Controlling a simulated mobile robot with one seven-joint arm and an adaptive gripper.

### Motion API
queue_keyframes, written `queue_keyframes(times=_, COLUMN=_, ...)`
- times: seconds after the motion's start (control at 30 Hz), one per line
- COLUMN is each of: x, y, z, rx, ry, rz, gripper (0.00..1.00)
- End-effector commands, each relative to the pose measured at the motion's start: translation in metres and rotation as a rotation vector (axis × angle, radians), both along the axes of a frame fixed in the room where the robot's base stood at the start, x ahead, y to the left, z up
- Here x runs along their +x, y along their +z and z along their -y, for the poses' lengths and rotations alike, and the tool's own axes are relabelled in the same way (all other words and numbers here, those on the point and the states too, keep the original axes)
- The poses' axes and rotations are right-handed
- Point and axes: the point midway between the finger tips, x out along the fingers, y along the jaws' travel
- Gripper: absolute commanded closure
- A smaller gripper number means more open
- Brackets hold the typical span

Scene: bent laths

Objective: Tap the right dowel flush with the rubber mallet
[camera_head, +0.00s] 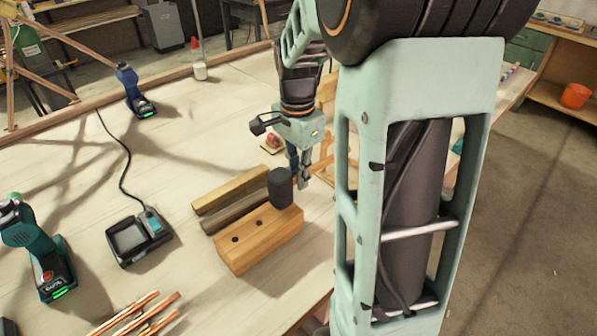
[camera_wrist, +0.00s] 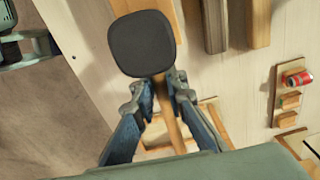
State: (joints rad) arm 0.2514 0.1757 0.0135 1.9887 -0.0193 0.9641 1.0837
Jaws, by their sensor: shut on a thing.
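The rubber mallet's black head (camera_head: 281,187) is over the right end of the wooden block (camera_head: 262,243) in the head view. I cannot tell whether it touches the block. In the wrist view the mallet head (camera_wrist: 142,43) is large at the top, and its wooden handle (camera_wrist: 172,125) runs down between my fingers. My gripper (camera_head: 300,178) is shut on the handle; the fingers also show in the wrist view (camera_wrist: 160,84). Two dark round spots show on the block's top, left and middle. The right dowel is not visible; the mallet head covers that end.
Two timber strips (camera_head: 231,191) lie just behind the block. A charger (camera_head: 138,239) with a cable and a green-lit power tool (camera_head: 40,255) stand to the left. Copper pipes (camera_head: 140,314) lie in front. A red can (camera_wrist: 298,78) shows at right in the wrist view.

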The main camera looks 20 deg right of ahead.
Motion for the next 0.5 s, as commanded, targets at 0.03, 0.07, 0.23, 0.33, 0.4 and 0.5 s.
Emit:
queue_keyframes(times=0.03, x=0.000, y=-0.019, z=0.000, rx=0.000, ry=0.001, rz=-0.002, gripper=1.00)
queue_keyframes(times=0.07, x=0.000, y=-0.024, z=-0.001, rx=0.000, ry=0.001, rz=-0.002, gripper=1.00)
queue_keyframes(times=0.23, x=0.000, y=-0.024, z=-0.001, rx=0.001, ry=0.001, rz=-0.001, gripper=1.00)
queue_keyframes(times=0.33, x=0.000, y=-0.023, z=-0.001, rx=0.001, ry=0.001, rz=-0.001, gripper=1.00)
queue_keyframes(times=0.4, x=0.000, y=-0.017, z=-0.001, rx=0.001, ry=0.001, rz=-0.001, gripper=1.00)
queue_keyframes(times=0.5, x=0.000, y=-0.002, z=-0.001, rx=0.000, ry=0.001, rz=0.000, gripper=1.00)
